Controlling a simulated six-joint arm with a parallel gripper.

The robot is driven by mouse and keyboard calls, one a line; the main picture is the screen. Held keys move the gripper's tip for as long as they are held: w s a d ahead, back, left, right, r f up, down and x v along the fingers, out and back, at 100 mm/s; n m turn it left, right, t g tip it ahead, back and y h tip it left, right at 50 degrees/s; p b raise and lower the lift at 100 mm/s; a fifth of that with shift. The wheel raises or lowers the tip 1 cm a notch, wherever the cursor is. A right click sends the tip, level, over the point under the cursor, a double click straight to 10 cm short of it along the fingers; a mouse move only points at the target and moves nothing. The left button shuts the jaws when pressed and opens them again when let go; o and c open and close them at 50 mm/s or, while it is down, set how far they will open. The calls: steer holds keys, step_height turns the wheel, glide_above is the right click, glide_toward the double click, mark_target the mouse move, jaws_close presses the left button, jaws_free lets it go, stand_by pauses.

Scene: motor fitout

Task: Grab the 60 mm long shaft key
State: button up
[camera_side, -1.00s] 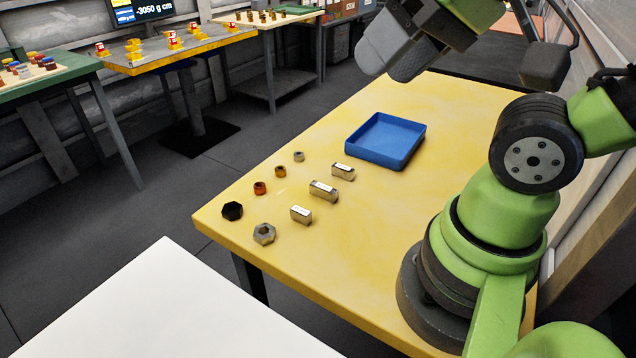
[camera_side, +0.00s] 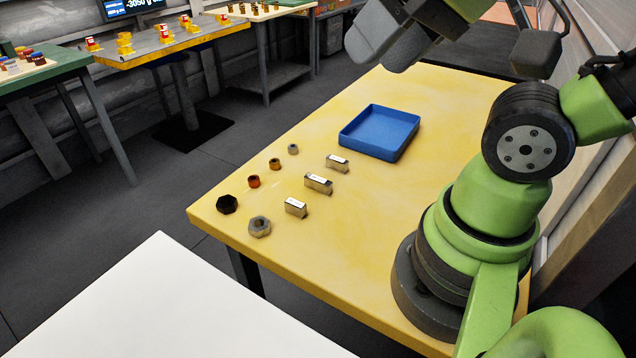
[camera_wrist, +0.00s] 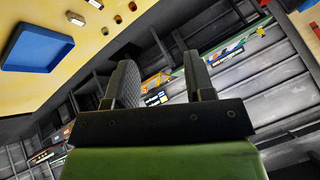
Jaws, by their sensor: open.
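Three metallic shaft keys with white labels lie on the yellow table. The middle key (camera_side: 318,184) looks longest; another key (camera_side: 336,163) is nearer the tray and a third key (camera_side: 295,208) is nearer the front edge. The label text is too small to read. In the wrist view one key (camera_wrist: 75,18) shows near the top left; I cannot tell which one. My gripper (camera_wrist: 162,72) is open with nothing between its fingers. In the side view it is up at the top, well above the table and apart from the keys.
A blue tray (camera_side: 379,132) sits behind the keys, empty. Several nuts stand left of the keys, including a black one (camera_side: 227,204) and a large grey one (camera_side: 259,227). The yellow table (camera_side: 400,225) is bare between keys and arm base. A white surface (camera_side: 160,305) is at front left.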

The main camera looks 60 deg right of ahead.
steer(key=w+d+f+g+h, duration=0.1)
steer(key=w+d+f+g, duration=0.15)
steer(key=w, duration=0.35)
steer(key=n+g+h, duration=0.1)
steer(key=n+g, duration=0.3)
steer(key=g, duration=0.1)
glide_above(318, 179)
step_height(318, 179, down, 22)
steer(key=shift+s+a+f, duration=0.1)
steer(key=shift+s+a, duration=0.05)
steer(key=shift+d+f, duration=0.2)
steer(key=shift+f, duration=2.9)
steer(key=shift+c, duration=0.5)
jaws_close()
